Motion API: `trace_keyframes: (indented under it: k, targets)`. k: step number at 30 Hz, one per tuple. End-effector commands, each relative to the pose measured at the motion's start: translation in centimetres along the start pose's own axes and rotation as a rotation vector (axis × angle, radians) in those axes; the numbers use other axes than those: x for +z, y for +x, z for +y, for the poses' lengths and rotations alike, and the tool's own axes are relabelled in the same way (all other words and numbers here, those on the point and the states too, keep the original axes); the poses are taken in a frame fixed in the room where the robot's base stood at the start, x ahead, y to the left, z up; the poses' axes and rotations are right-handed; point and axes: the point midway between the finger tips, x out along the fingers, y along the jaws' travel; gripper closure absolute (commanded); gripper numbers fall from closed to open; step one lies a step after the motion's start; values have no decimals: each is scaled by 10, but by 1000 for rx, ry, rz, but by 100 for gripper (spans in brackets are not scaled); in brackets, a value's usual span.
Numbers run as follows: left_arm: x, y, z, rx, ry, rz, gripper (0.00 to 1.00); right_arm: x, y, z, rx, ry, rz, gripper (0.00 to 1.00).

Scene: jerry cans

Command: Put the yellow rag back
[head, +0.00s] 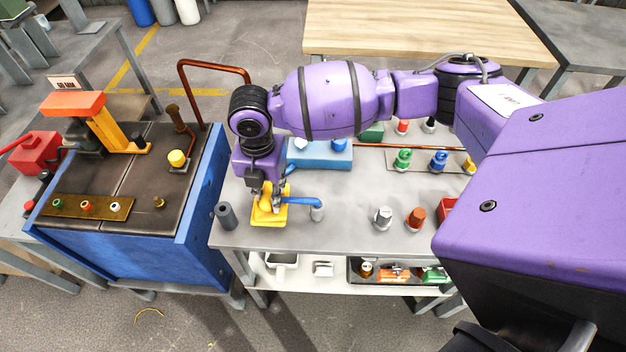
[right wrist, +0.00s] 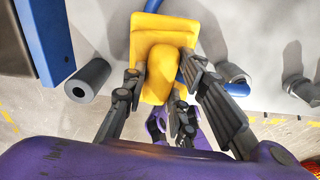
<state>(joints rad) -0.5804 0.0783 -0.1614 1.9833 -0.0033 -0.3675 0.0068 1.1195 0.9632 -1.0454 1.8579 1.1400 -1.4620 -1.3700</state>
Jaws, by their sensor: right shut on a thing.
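The yellow rag (head: 265,219) is at the left front of the grey workbench top (head: 345,220), a flat square with a raised lump in its middle. It also shows in the right wrist view (right wrist: 150,32). My right gripper (head: 268,197) reaches down from above and is shut on the rag's raised middle, one finger on each side. In the right wrist view its fingers (right wrist: 165,77) flank the lump. The rag's flat part appears at or very near the bench top; I cannot tell if it touches. My left gripper is not in view.
A dark grey cylinder (head: 226,215) stands left of the rag. A blue curved piece (head: 300,201) and a grey cylinder (head: 317,212) are close on its right. A blue box (head: 320,154) lies behind. Grey and orange-brown knobs (head: 415,218) stand further right. A blue-sided bench (head: 200,190) adjoins the left.

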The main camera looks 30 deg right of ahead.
Motion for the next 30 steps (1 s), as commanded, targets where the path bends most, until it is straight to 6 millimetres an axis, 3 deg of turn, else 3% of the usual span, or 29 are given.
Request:
trace_keyframes:
  k: [6, 17, 18, 21, 30]
  targets:
    - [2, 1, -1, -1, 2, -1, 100, 1, 30, 0, -1, 1, -2, 98]
    - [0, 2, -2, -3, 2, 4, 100, 1, 32, 0, 1, 0, -3, 98]
    - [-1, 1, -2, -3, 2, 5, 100, 1, 32, 1, 1, 0, -4, 69]
    - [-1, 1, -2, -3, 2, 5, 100, 1, 32, 1, 1, 0, -4, 56]
    - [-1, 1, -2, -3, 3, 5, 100, 1, 30, 1, 2, 0, -4, 55]
